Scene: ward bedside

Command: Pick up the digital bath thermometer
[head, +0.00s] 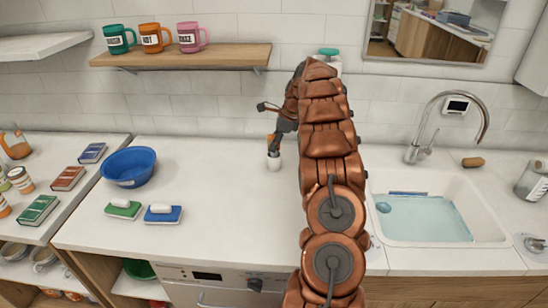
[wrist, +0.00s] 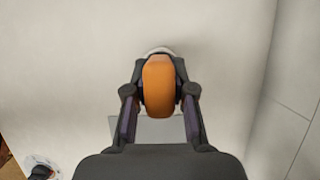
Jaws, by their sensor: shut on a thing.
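My gripper (wrist: 160,100) is shut on an upright orange thing (wrist: 159,82) with a whitish part (wrist: 160,51) at its far end, with one finger on each side of it. In the head view my gripper (head: 273,146) is over the middle of the counter, and a small white piece (head: 273,162) shows just below the fingers, at or just above the surface. I cannot tell whether this held thing is the digital bath thermometer, as no display shows on it. A white device with a dark screen (head: 456,106) is at the wall behind the tap.
A blue bowl (head: 129,166), a green sponge (head: 123,209) and a blue one (head: 163,214) lie left on the counter (head: 225,235). The sink (head: 480,195) with water and the tap (head: 420,140) are right. A shelf (head: 190,55) with mugs hangs above. The counter around my gripper is clear.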

